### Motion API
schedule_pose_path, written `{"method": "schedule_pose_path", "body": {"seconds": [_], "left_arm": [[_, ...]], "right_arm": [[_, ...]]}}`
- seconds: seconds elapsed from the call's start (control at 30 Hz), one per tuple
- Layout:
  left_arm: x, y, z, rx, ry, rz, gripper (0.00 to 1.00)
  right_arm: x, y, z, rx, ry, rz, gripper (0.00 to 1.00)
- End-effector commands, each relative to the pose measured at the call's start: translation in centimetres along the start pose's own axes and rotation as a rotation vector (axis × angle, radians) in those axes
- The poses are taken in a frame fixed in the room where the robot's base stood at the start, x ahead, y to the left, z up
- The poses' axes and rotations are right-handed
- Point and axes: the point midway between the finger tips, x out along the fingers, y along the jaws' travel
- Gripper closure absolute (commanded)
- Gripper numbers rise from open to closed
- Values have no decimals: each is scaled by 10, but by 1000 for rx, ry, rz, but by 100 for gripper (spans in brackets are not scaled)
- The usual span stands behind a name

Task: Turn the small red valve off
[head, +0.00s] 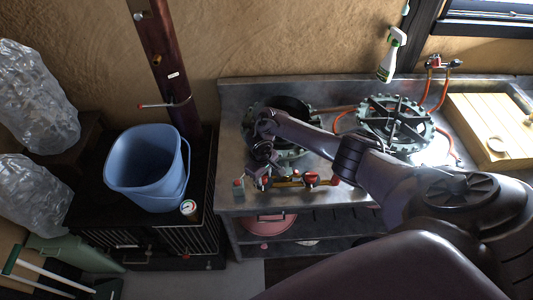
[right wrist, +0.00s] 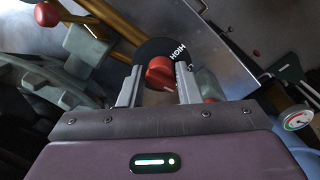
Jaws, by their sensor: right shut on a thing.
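The small red valve knob (right wrist: 160,72) sits in front of a black dial (right wrist: 172,50) lettered HIGH. My right gripper (right wrist: 158,88) has one finger on each side of the knob and is shut on it. In the head view my right gripper (head: 262,160) reaches down at the front left of the metal counter, over the left end of the brass pipe, and mostly hides the knob. Another red knob (head: 312,178) stands further right on the pipe; one also shows in the right wrist view (right wrist: 47,14). My left gripper is not in view.
Two round gear-edged burners stand on the metal counter (head: 232,128), the right burner (head: 398,118) clear of my gripper. A blue bucket (head: 146,172) and a gauge (head: 189,208) stand to the left. A spray bottle (head: 391,58) is at the back.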

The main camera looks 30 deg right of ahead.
Motion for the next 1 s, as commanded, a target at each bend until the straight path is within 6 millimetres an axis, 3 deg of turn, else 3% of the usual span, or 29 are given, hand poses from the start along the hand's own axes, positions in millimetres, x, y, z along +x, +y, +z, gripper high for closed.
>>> {"method": "schedule_pose_path", "body": {"seconds": [0.4,0.97,1.0], "left_arm": [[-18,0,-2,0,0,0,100],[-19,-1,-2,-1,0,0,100],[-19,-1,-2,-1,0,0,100]], "right_arm": [[-2,0,-3,187,-4,-1,92],[-2,0,-5,214,-1,0,92],[-2,0,-5,213,-1,0,64]]}}
